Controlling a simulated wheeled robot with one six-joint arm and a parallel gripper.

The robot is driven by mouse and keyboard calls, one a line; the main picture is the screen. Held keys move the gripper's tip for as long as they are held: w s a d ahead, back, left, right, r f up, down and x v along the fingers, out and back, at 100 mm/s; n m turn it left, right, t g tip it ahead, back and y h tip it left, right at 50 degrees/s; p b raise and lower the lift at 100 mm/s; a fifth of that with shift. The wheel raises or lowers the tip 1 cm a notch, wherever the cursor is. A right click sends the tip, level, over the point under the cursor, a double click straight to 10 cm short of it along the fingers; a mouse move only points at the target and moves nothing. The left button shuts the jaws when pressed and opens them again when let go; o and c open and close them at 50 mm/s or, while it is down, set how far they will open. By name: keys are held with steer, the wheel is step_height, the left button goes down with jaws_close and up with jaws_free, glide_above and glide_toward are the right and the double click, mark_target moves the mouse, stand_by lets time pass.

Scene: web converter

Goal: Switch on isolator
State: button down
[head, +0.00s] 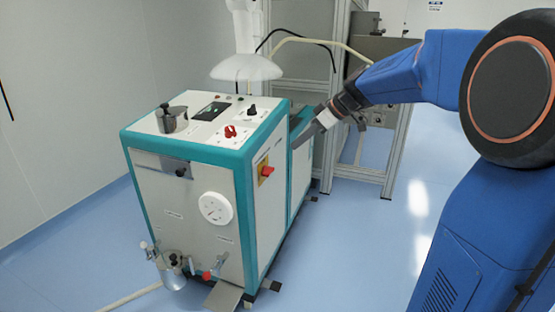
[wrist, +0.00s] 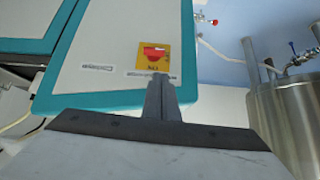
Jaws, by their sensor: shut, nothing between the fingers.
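The isolator switch (head: 266,171) is a red knob on a yellow plate, on the right side panel of the white and teal machine (head: 190,155). The wrist view shows the red knob (wrist: 155,52) nearly straight ahead, with small lettering below it. My gripper (head: 300,143) is to the right of the switch in the head view, beside the machine's side panel. In the wrist view its closed fingers (wrist: 160,82) point at the lower edge of the yellow plate. They hold nothing. Whether the fingertips touch the plate cannot be told.
A metal frame (head: 325,130) stands behind the machine. On top are a red knob (head: 230,131), a black knob (head: 251,111) and a metal pot (head: 172,119). A steel tank (wrist: 287,125) shows at right in the wrist view. The floor right of the machine (head: 345,240) is clear.

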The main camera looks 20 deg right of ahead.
steer(key=w, duration=0.1)
steer(key=w+d, duration=0.1)
steer(key=w, duration=0.1)
steer(key=shift+w+r+n, duration=0.15)
steer(key=shift+w+n, duration=0.15)
steer(key=shift+a, duration=0.15)
glide_above(270, 168)
steer(key=s+d, duration=0.2)
step_height(270, 168, down, 7)
steer(key=shift+d+f, duration=0.15)
steer(key=shift+f, duration=0.9)
steer(key=shift+d+f, duration=0.15)
steer(key=shift+f, duration=0.85)
